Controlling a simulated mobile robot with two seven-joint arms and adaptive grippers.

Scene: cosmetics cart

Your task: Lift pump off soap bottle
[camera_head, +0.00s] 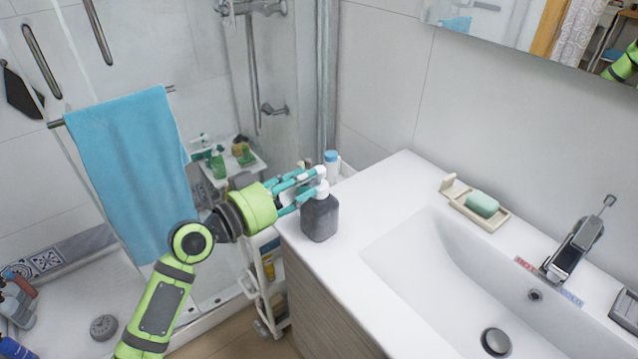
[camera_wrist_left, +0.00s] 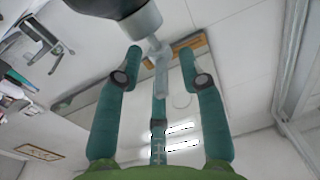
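The soap bottle (camera_head: 319,219) is a dark grey, square-sided bottle, upright at the left end of the white counter. Its white pump (camera_head: 322,187) is on top, partly hidden by teal fingers. In the left wrist view the dark bottle (camera_wrist_left: 108,5) shows at the top edge, with the pale pump (camera_wrist_left: 157,47) pointing down from it. My left gripper (camera_head: 306,188) reaches in from the left at pump height. In the wrist view its fingers (camera_wrist_left: 161,62) are spread on both sides of the pump, with gaps visible. My right gripper is not in view.
The sink (camera_head: 450,265) and tap (camera_head: 572,250) are to the right. A green soap bar (camera_head: 482,204) sits in a dish behind the sink. A blue towel (camera_head: 135,165) hangs left, and a white cart (camera_head: 268,290) stands beside the counter.

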